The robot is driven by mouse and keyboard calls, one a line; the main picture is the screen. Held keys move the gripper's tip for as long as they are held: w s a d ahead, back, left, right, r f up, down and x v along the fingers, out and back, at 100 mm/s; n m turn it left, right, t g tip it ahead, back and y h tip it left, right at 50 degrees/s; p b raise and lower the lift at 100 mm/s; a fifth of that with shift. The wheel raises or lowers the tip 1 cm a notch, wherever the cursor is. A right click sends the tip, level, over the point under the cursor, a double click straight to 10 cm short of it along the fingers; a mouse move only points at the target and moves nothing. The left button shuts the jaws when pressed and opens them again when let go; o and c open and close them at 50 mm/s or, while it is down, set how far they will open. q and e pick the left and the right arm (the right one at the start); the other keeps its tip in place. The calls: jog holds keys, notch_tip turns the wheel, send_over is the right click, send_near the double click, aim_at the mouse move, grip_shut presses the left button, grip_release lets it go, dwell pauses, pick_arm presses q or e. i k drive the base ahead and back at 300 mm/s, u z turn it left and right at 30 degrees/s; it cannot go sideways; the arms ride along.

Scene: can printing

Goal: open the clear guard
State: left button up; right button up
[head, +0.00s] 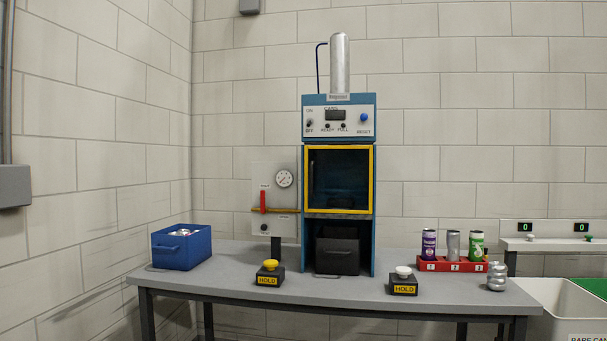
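The clear guard (340,182) is a dark see-through panel in a yellow frame on the front of the blue machine (339,118). It looks shut, flush with the machine's front. A dark upright handle (312,178) shows at its left side. What lies behind the panel is too dark to make out. Neither of my grippers is in view.
The machine stands on a grey table (220,277). A yellow-topped HOLD button (270,273) and a white-topped one (403,280) sit in front. A blue bin (181,248) is left; a red rack (440,265) with three cans is right. A gauge panel (275,200) adjoins the machine.

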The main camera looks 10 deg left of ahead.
aim_at(369, 211)
jog(key=u, duration=0.75)
jog(key=i, duration=0.55)
jog(key=u, duration=0.6)
jog(key=i, duration=1.15)
jog(key=z, duration=0.8)
jog(key=i, duration=0.7)
jog(key=z, duration=0.6)
